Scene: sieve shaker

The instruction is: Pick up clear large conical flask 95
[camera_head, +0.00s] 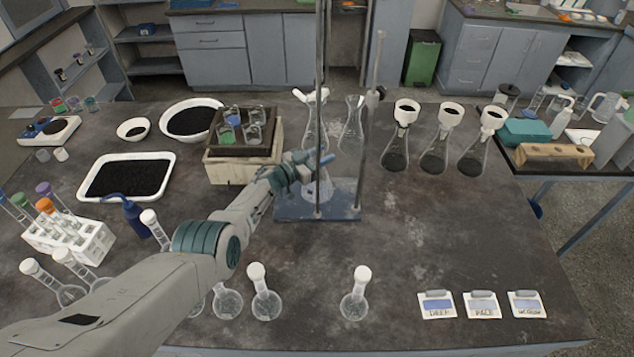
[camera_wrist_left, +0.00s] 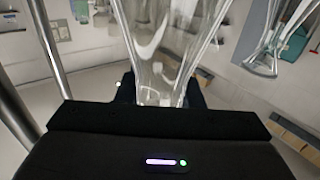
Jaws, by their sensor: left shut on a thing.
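My left gripper (camera_head: 312,162) reaches in among the metal rods of a stand and is shut on clear glass. In the left wrist view, the jaws (camera_wrist_left: 165,98) close around the narrow part of a clear conical flask (camera_wrist_left: 165,35), which widens away from them. In the head view, the glass of this flask (camera_head: 318,188) shows below the jaws, over the stand's blue-grey base; the rod and jaws partly hide it. Its number cannot be read. My right gripper is not in view.
The stand's base (camera_head: 288,213) lies under the jaws, with upright rods close by. Another clear flask (camera_head: 351,126) is just behind. Several flasks with white funnels (camera_head: 440,150) stand to the right. A wooden box (camera_head: 230,170) is at the left.

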